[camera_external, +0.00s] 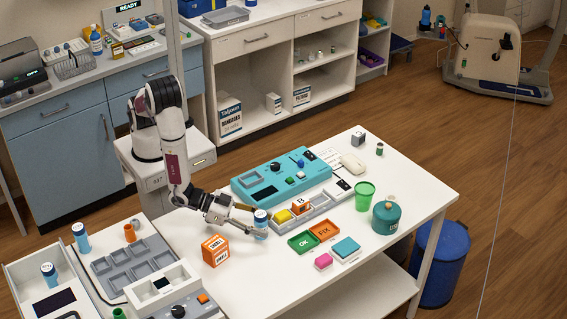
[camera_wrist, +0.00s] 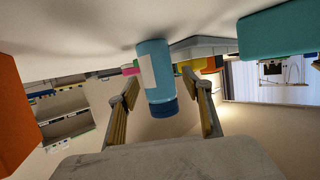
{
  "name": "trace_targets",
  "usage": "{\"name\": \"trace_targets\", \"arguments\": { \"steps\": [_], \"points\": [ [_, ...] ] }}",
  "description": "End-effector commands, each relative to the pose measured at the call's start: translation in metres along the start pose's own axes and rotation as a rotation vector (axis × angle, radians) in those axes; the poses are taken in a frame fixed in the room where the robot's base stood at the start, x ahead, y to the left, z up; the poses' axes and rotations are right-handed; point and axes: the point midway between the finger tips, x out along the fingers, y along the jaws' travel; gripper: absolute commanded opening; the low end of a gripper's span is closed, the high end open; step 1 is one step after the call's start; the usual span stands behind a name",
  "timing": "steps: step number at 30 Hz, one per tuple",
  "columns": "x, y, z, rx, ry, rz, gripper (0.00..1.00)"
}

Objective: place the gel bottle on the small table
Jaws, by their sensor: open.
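A small light-blue bottle (camera_external: 261,224) with a white label and darker blue cap stands upright on the white table (camera_external: 190,245); I take it for the gel bottle, though its label is unreadable. In the wrist view, which is upside down, the bottle (camera_wrist: 155,75) sits between my two spread fingers. My gripper (camera_external: 252,224) is open around it, low over the table, with gaps showing at both sides in the wrist view (camera_wrist: 160,110). Similar blue bottles stand at the left, one behind a grey tray (camera_external: 81,238) and one in a white drawer (camera_external: 50,275).
An orange box (camera_external: 215,250) stands in front of my gripper. A grey tray with blocks (camera_external: 318,208), green and orange trays (camera_external: 303,242), a green cup (camera_external: 365,196) and a teal canister (camera_external: 387,217) lie to the right.

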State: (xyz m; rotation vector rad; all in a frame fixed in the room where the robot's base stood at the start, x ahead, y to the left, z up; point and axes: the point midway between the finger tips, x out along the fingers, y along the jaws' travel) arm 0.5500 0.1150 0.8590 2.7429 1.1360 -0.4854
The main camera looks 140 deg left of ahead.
Motion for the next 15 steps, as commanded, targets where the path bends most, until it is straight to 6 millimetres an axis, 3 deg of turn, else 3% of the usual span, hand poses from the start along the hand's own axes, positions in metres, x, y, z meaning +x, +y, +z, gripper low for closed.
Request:
{"name": "trace_targets", "arguments": {
  "steps": [2,7,15],
  "points": [
    [-0.0001,0.0,-0.0001,0.0,0.0,0.0,0.49],
    [-0.0001,0.0,-0.0001,0.0,0.0,0.0,0.05],
    [-0.0002,0.0001,-0.0004,0.0,0.001,0.0,0.01]
  ]
}}
